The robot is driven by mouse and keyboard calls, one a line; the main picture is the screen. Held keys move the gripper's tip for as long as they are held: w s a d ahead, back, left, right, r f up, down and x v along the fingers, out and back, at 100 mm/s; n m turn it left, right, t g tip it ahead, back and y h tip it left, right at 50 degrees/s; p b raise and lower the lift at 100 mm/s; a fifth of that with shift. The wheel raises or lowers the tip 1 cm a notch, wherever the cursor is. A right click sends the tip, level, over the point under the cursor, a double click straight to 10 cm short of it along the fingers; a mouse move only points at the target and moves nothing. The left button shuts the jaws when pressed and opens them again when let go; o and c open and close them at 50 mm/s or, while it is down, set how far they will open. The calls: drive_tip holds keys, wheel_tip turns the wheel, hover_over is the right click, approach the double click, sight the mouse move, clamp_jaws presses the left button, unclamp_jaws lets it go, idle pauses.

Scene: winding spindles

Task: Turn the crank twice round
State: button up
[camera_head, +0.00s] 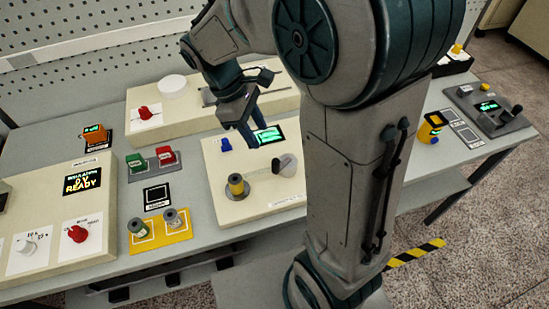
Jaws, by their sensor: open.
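The cream winding box (215,165) stands mid-bench. A small grey rotary part, which looks like the crank (287,165), sits on its right side; its handle detail is too small to make out, and my arm stands close on its right. A yellow and dark spool (236,186) stands upright on a round grey spindle base left of it. My gripper (247,136) points down, open and empty, over the back of the box near the lit green display (270,135). It appears apart from the crank, behind and left of it.
A blue knob (226,144) is on the box. To the left are green and red buttons (151,160), a yellow tray (171,237) with two spools, and a cream tester (87,175). A long cream box (190,118) stands behind. My own arm fills the right centre.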

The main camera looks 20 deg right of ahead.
sight(274, 160)
drive_tip(key=p+x, duration=0.1)
drive_tip(key=x, duration=1.1)
drive_tip(key=shift+s+f, duration=0.1)
drive_tip(key=shift+f, duration=0.05)
clamp_jaws()
